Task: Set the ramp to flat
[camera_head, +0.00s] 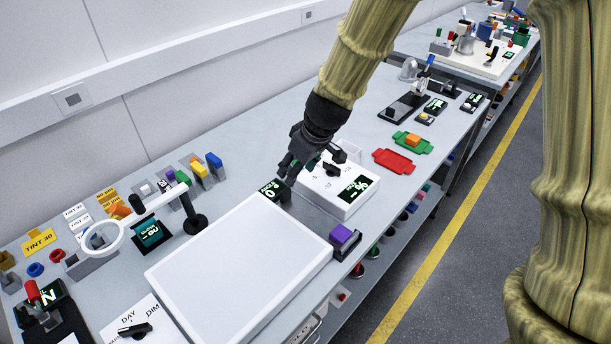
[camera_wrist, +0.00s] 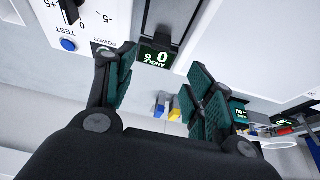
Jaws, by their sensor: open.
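No part is clearly marked as a ramp. A small black display (camera_head: 272,189) with green digits stands beside the large white panel (camera_head: 238,270). In the wrist view the angle display (camera_wrist: 158,58) reads 0 and is labelled ANGLE. A white box with a black knob and a lit display (camera_head: 345,193) is just right of my gripper (camera_head: 293,165). My gripper is open and empty, low over the bench by the angle display. In the wrist view its fingers (camera_wrist: 162,85) are spread apart below that display. The gripper and arm hide part of the bench behind.
A magnifier on a stand (camera_head: 103,236) and several small blocks stand left of the panel. A purple block (camera_head: 342,234) sits at the bench's front edge. Red (camera_head: 393,161) and green trays lie to the right. A black dial (camera_head: 134,330) is near the front left.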

